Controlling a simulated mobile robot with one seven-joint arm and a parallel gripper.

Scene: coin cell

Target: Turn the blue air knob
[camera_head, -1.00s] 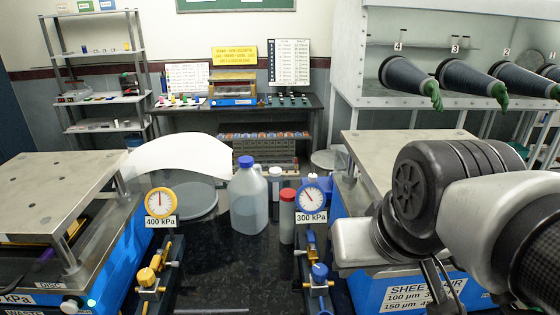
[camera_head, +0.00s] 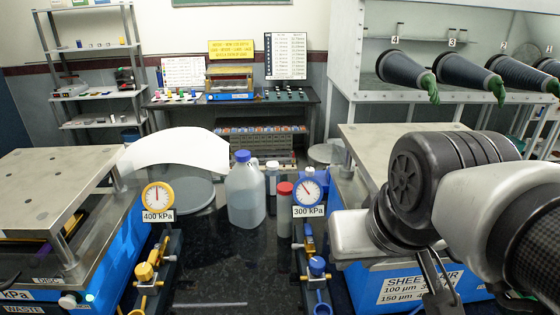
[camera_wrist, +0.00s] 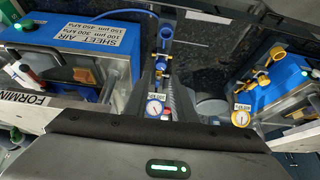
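The blue air knob (camera_head: 317,266) sits on a small valve below the blue-rimmed gauge (camera_head: 307,191) labelled 300 kPa, right of the dark bench's middle. In the wrist view the blue knob (camera_wrist: 160,67) is above the same gauge (camera_wrist: 154,108). My gripper (camera_head: 440,285) is at the lower right of the head view, right of the blue knob and apart from it. Its fingers are partly cut off and unclear there.
A yellow knob (camera_head: 144,271) and yellow gauge (camera_head: 157,198) labelled 400 kPa stand at left. A jug (camera_head: 245,198) and a red-capped bottle (camera_head: 284,212) stand behind the blue valve. The blue SHEET AIR machine (camera_head: 400,287) flanks it at right. Bare bench (camera_head: 230,265) lies between the valves.

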